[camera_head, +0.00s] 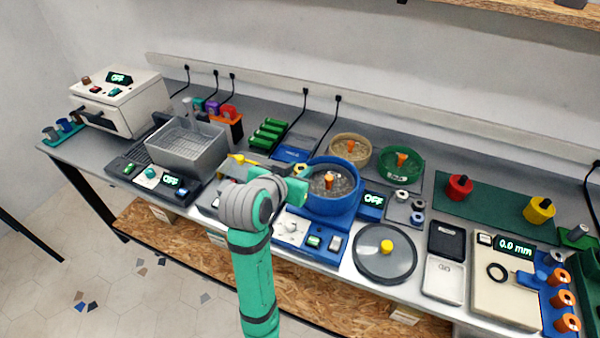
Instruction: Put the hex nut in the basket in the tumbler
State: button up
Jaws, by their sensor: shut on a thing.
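The tumbler is a blue round bowl (321,203) with grey media in it and an orange post (329,182) at its centre. Its top is open. My gripper (298,183) is at the left rim of the bowl, seen from behind. The grey wire basket (187,138) sits in a grey tank at the left of the bench. No hex nut can be made out in the basket at this size.
A grey lid with a yellow knob (386,247) lies in front, right of the tumbler. A tan bowl (336,150) and a green bowl (386,172) stand behind. Several metal parts lie on a small tray (399,211) to the right. A yellow-tipped thing (240,160) shows left of my wrist.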

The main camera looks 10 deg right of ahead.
jog(key=shift+w+d+f, duration=0.2)
jog(key=shift+w+f, duration=0.15)
jog(key=shift+f, duration=0.2)
jog(key=shift+w+d+f, duration=0.2)
jog(key=shift+w+f, duration=0.15)
jog(key=shift+f, duration=0.15)
notch_tip(320, 180, down, 3)
jog(key=shift+w+r, duration=0.1)
jog(key=shift+w, duration=0.05)
jog(key=o, duration=1.1)
jog(key=shift+f, duration=0.2)
